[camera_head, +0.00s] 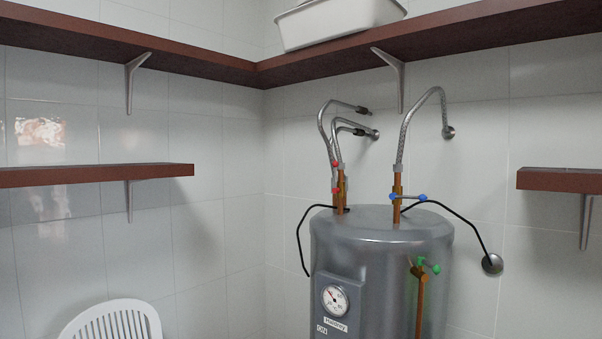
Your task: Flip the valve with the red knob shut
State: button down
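The valve with the red knob (335,190) sits on the left copper pipes on top of a grey water heater (385,238). Small red parts show at two heights there, the upper one (335,164) just below the braided hoses. They are small, and I cannot tell which way the handle is turned. A valve with a blue handle (410,197) is on the right copper pipe, its handle pointing sideways. A valve with a green handle (428,265) is on a copper pipe at the heater's front. My gripper is not in view.
Braided hoses (405,125) run from the pipes to the wall. Black cables (300,235) hang at the heater's sides. Brown shelves (95,174) line the walls, with a white tub (335,22) on the upper one. A white chair back (112,322) stands at the lower left.

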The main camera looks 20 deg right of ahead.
aim_at(336, 189)
jog(key=z, duration=0.7)
jog(key=i, duration=0.65)
